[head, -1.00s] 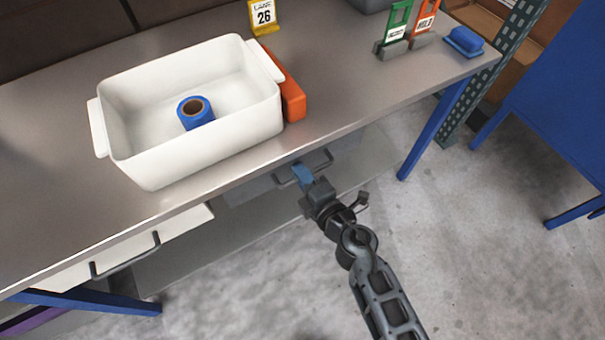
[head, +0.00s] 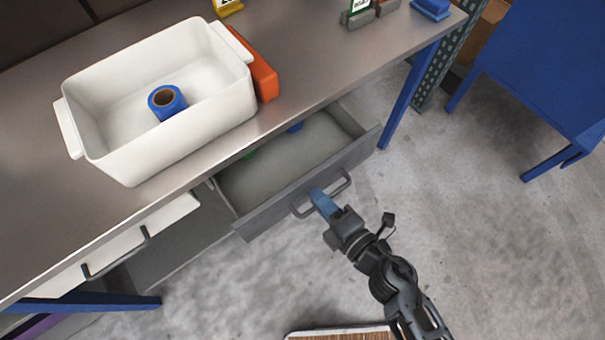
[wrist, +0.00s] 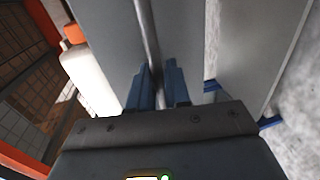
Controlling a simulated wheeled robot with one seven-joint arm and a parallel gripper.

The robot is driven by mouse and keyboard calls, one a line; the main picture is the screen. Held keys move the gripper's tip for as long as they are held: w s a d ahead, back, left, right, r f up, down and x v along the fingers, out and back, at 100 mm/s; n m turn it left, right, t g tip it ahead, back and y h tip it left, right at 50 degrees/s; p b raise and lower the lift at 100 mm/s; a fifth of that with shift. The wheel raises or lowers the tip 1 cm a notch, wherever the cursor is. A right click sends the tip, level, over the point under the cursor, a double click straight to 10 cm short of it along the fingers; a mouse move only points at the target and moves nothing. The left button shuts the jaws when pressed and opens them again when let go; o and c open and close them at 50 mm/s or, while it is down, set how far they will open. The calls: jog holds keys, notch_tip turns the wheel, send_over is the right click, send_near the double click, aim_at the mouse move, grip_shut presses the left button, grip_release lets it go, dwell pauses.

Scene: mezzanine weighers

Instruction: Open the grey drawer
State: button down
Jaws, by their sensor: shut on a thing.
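The grey drawer (head: 270,215) is under the bench top and stands well out from it in the head view. A green thing (head: 248,155) and a blue thing (head: 295,128) show in part inside it, near the bench edge. Its bar handle (head: 341,186) is on the front panel. My gripper (head: 318,197) is shut on the handle, with its blue fingers on either side of the bar. In the wrist view the handle bar (wrist: 147,40) runs between the fingers (wrist: 157,85).
A white bin (head: 175,150) holding a blue tape roll (head: 167,101) stands on the bench, beside an orange block (head: 262,75). A white drawer (head: 130,245) is to the left. A blue bench leg (head: 405,100) is just right of the drawer.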

jog(key=f+v, duration=0.1)
jog(key=v, duration=0.7)
jog(key=shift+s+f, duration=0.15)
jog(key=shift+f, duration=0.15)
jog(key=shift+d, duration=0.1)
jog(key=c, duration=1.3)
grip_release()
jog(key=shift+c, duration=0.2)
jog(key=b+v, duration=0.1)
jog(key=v, duration=0.6)
jog(key=shift+s+d, duration=0.25)
jog(key=shift+s, duration=0.05)
jog(key=shift+r, duration=0.1)
